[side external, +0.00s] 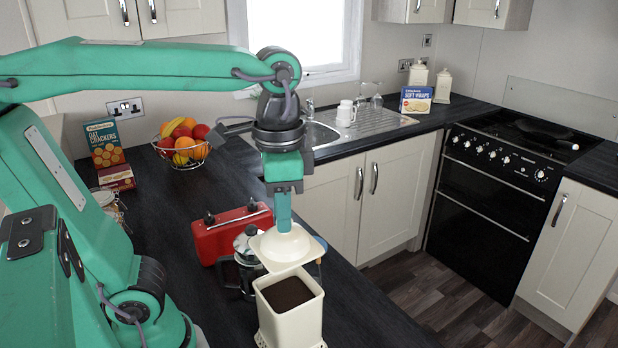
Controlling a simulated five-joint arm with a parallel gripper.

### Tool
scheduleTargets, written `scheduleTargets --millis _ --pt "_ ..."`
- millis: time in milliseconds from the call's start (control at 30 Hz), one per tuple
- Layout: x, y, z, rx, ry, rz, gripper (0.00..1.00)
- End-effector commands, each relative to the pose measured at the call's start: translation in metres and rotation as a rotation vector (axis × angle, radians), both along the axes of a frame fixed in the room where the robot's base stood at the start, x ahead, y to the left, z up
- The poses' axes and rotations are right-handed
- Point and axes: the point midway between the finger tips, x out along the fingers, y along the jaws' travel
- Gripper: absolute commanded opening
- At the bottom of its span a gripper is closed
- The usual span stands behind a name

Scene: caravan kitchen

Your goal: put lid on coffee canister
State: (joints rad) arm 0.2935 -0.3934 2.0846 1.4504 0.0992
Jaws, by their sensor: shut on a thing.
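The cream coffee canister (288,328) stands upright on the dark worktop near the bottom middle. It is open at the top, and dark brown coffee (287,293) shows inside. My gripper (284,222) points down and is shut on the cream lid (286,247), near its top. The lid appears just above and behind the canister's far rim in the picture, leaving the coffee uncovered. I cannot tell the exact gap between lid and rim. The fingertips are partly hidden against the lid's knob.
A glass and metal coffee press (246,262) stands close behind the canister, left of the lid. A red case-like appliance (228,232) is behind it. The worktop (365,322) right of the canister is clear.

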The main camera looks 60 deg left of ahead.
Motion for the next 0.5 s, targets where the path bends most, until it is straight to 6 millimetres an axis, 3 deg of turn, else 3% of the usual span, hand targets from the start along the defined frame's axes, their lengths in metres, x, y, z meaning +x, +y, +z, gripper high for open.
scheduleTargets --millis 167,500 --pt "0.000 0.000 -0.018 0.000 0.001 0.000 0.00" --pt "0.000 0.000 -0.022 0.000 0.000 0.000 0.00"
